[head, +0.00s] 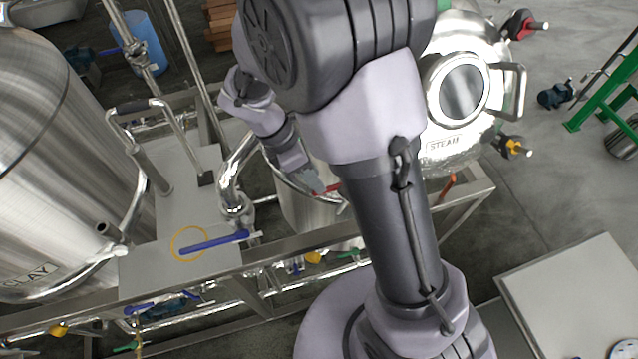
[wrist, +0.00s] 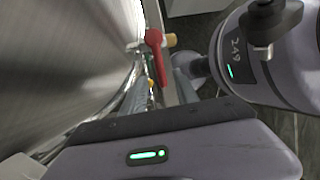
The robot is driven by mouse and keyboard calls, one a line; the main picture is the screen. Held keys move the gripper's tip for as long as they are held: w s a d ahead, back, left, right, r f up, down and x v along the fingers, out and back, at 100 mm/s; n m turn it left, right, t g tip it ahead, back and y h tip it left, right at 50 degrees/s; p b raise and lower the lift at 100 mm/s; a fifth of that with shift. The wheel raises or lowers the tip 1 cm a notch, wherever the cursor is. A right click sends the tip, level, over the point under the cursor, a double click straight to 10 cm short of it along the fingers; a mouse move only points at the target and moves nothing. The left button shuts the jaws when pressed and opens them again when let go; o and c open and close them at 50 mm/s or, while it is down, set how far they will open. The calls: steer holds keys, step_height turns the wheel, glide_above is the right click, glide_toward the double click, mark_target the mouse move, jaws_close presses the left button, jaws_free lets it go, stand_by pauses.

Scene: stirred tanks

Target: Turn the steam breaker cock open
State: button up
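A red lever handle (wrist: 156,55) shows in the wrist view beside a tank's steel wall, with a short orange-yellow part (wrist: 170,40) at its upper end. I take it for the cock; no label on it is readable. In the head view a bit of red handle (head: 332,188) shows at my gripper (head: 313,183), partly hidden by my arm. In the wrist view my gripper's two pale fingers (wrist: 161,94) stand apart, one on each side of the lever's lower end. Contact cannot be told. The tank lid marked STEAM (head: 443,145) is at the upper right.
A tank marked CLAY (head: 35,270) stands at the left. Pipes (head: 230,190) crowd the space left of my gripper. Open floor (head: 545,180) lies at the right.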

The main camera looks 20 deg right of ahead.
steer(key=x, duration=0.2)
steer(key=shift+s+d+f, duration=0.1)
steer(key=shift+s+f, duration=0.1)
steer(key=shift+s, duration=0.1)
steer(key=shift+w+d+f, duration=0.1)
steer(key=shift+w+f, duration=0.1)
steer(key=shift+f, duration=0.1)
steer(key=shift+s, duration=0.1)
jaws_close()
stand_by(0.9)
